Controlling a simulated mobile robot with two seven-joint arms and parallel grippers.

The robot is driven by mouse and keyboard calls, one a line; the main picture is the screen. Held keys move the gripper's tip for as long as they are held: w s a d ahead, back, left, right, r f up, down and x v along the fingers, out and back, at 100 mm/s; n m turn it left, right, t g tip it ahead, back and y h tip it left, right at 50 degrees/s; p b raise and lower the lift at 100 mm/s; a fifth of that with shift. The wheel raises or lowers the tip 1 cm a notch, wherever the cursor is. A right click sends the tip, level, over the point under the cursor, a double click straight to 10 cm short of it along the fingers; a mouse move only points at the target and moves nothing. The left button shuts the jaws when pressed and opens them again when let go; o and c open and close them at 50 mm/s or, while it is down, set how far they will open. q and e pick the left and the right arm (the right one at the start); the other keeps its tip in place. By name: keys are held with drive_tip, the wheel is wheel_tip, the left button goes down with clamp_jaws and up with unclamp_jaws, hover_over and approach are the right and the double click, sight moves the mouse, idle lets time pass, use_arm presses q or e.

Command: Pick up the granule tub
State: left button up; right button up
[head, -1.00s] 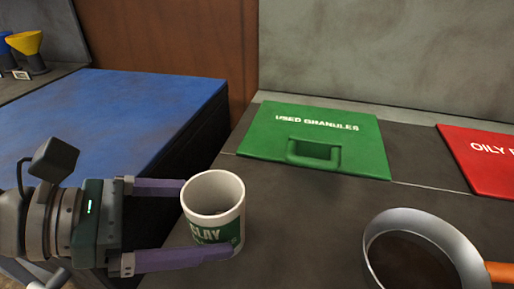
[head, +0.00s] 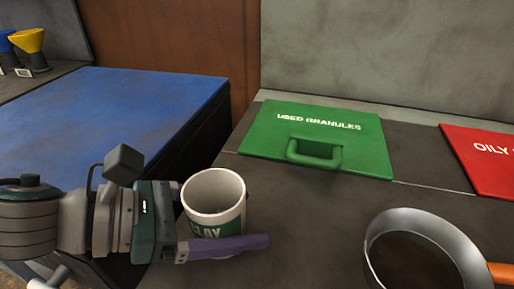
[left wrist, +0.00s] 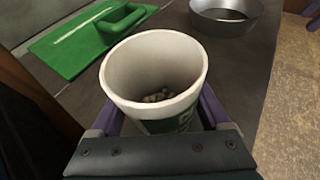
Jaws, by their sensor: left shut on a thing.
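The granule tub (head: 214,196) is a white cup with a green band that reads "CLAY". It stands upright at the left edge of the dark bench top in the head view. The left wrist view shows the tub (left wrist: 153,78) from above, with some tan granules at its bottom. My left gripper (head: 222,238) is shut on the tub, with a purple finger on each side; the far finger is mostly hidden behind the tub in the head view. I cannot tell whether the tub touches the bench. My right gripper is not in view.
A green lid with a handle, marked "USED GRANULES" (head: 358,152), lies behind the tub. A red lid (head: 484,160) is at the right. A metal pan (head: 385,235) with an orange handle stands front right. A blue-topped surface (head: 110,115) lies left, across a gap.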

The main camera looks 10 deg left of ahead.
use_arm(q)
drive_tip(key=c, duration=0.4)
drive_tip(key=shift+r, duration=0.1)
drive_tip(key=shift+c, duration=0.2)
